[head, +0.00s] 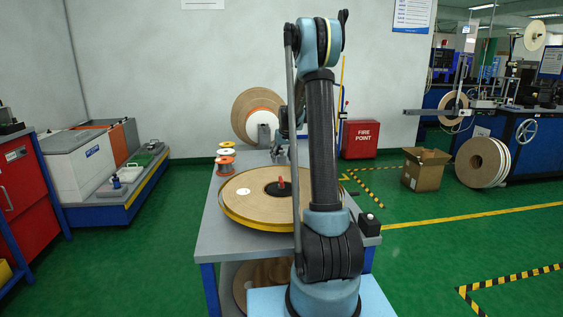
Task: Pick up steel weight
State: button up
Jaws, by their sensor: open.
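A small silver-grey upright piece (264,135), which looks like the steel weight, stands at the back of the grey table in front of a large tan reel. It is small in this view and I cannot be sure of its shape. My gripper (280,155) is low over the back of the table, just right of and nearer than this piece. It is small and partly hidden by my arm. It is open, and I see nothing held in it. I cannot tell whether it touches anything.
A large flat tape reel (240,208) with a red-topped hub (281,183) covers the table's front. Small orange and white spools (225,160) stand at the table's left edge. A black box (369,223) sits at the front right corner.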

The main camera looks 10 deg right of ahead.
grip_shut()
